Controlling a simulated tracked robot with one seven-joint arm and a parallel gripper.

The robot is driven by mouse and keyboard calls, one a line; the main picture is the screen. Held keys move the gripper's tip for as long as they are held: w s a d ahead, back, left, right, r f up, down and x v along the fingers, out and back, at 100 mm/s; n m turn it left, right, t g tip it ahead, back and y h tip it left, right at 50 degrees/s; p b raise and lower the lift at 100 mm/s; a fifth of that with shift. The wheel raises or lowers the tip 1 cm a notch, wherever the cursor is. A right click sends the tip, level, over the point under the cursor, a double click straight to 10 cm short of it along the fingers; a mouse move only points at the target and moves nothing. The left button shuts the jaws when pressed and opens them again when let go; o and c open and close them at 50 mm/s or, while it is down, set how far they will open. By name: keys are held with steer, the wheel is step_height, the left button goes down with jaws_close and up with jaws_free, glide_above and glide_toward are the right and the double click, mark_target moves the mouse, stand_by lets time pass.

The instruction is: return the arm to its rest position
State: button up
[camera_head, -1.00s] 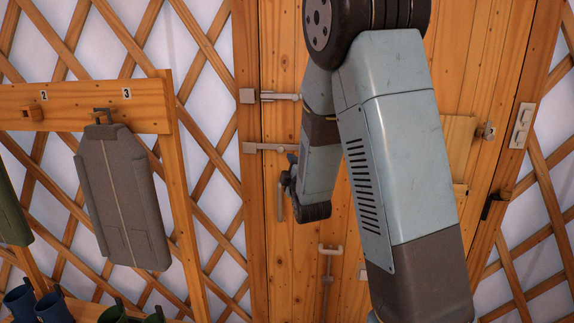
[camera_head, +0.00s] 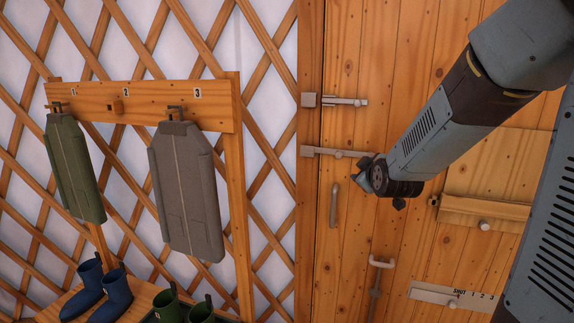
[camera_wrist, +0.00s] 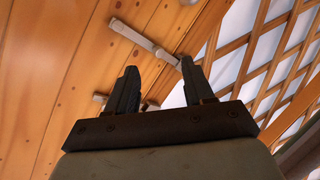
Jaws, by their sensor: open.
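My arm comes in from the upper right of the head view, its grey-blue links in front of the wooden door (camera_head: 420,230). My gripper (camera_head: 368,176) is at the end of the forearm, in front of the door near its lower metal latch bar (camera_head: 330,152). How far it is from the bar is hard to tell. In the wrist view the two dark fingers of my gripper (camera_wrist: 160,84) stand apart with nothing between them. A metal bar (camera_wrist: 145,38) on the wood shows beyond the fingertips.
At the left, a numbered peg rail (camera_head: 155,100) holds a green vest (camera_head: 73,165) and a grey vest (camera_head: 187,190). Blue boots (camera_head: 103,290) and green boots (camera_head: 185,308) stand below. The door has an upper bar (camera_head: 335,101), a vertical handle (camera_head: 334,205) and a small panel (camera_head: 490,180).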

steer(key=s+r+m+g, duration=0.2)
steer(key=s+m+g, duration=0.2)
steer(key=s, duration=1.1)
steer(key=s+d+r+m+g, duration=0.1)
steer(key=s+m+g, duration=0.3)
steer(key=s, duration=1.2)
steer(key=shift+d+r+m+g, duration=0.3)
steer(key=shift+r+m+g, duration=0.1)
steer(key=shift+m, duration=0.3)
